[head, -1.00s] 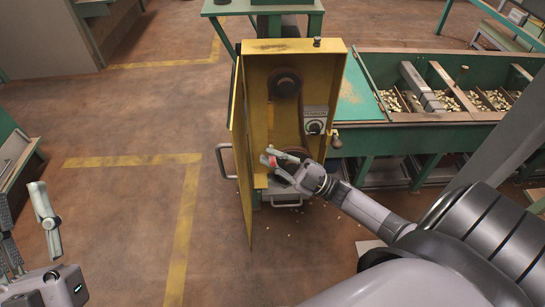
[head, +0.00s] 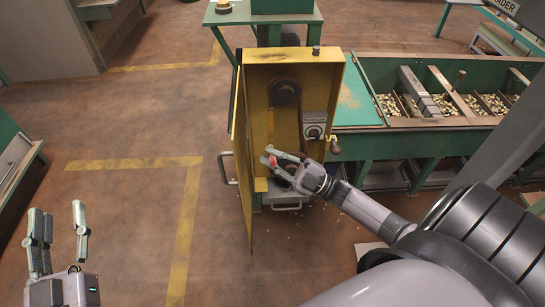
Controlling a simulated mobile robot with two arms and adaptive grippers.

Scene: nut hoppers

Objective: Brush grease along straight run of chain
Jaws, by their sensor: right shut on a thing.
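The yellow guard box (head: 334,85) stands open with its door (head: 241,170) swung out at the left. Inside, a dark round sprocket (head: 285,91) sits near the top. A brownish band, which looks like the straight chain run (head: 287,128), goes down from it; its links are too small to make out. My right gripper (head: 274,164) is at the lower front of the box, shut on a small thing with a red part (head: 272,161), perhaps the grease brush. Its bristles are not visible, and contact with the chain cannot be told. My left gripper (head: 58,225) is open and empty over the floor.
A green hopper bench (head: 450,137) with nuts in compartments stands right of the box. A grey handle (head: 224,168) sticks out left. Floor at left is clear.

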